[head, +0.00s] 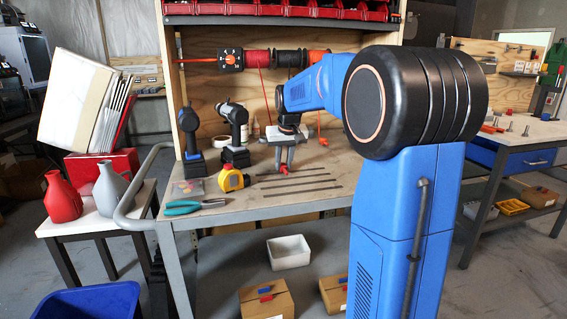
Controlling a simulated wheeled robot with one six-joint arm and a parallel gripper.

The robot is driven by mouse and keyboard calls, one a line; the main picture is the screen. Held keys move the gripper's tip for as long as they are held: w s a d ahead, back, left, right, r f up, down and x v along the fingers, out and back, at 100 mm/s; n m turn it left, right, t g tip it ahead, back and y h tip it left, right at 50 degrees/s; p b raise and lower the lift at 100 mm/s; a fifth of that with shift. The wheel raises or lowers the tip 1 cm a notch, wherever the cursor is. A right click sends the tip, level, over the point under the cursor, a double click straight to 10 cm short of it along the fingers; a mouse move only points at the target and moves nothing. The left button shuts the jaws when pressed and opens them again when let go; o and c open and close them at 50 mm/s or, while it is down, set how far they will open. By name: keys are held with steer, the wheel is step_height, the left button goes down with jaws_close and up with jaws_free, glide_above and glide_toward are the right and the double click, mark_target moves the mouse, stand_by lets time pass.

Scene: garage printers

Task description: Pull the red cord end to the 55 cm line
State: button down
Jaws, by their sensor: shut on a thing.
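A red cord (266,95) hangs from the red spool (257,59) on the rail at the back of the workbench and runs down behind my gripper. My gripper (284,168) points down just above the bench top, shut on the red cord end (283,169), which shows as a small red piece at the fingertips. Several dark lines (290,192) cross the bench top just in front of my gripper. Their labels are too small to read, so I cannot tell which is the 55 cm line.
A yellow tape measure (231,179), teal pliers (183,208) and two cordless drills (235,132) (190,140) stand or lie left of my gripper. A black spool (288,58) and an orange cord end (323,141) are at the back.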

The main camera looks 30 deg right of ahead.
steer(key=shift+f, duration=0.1)
steer(key=c, duration=1.5)
jaws_free()
steer(key=shift+o, duration=0.2)
steer(key=v, duration=1.7)
steer(key=shift+s, duration=0.1)
steer(key=s+a+f+n, duration=0.1)
steer(key=s+a+f, duration=0.45)
steer(key=s, duration=0.35)
steer(key=s+a+f+n, duration=0.1)
steer(key=s+a+f, duration=0.3)
steer(key=s+a, duration=0.3)
steer(key=s+a+f+n+y, duration=0.1)
steer(key=s+a+f, duration=0.3)
steer(key=s+f, duration=1.2)
steer(key=shift+s+t, duration=0.3)
steer(key=shift+s, duration=0.45)
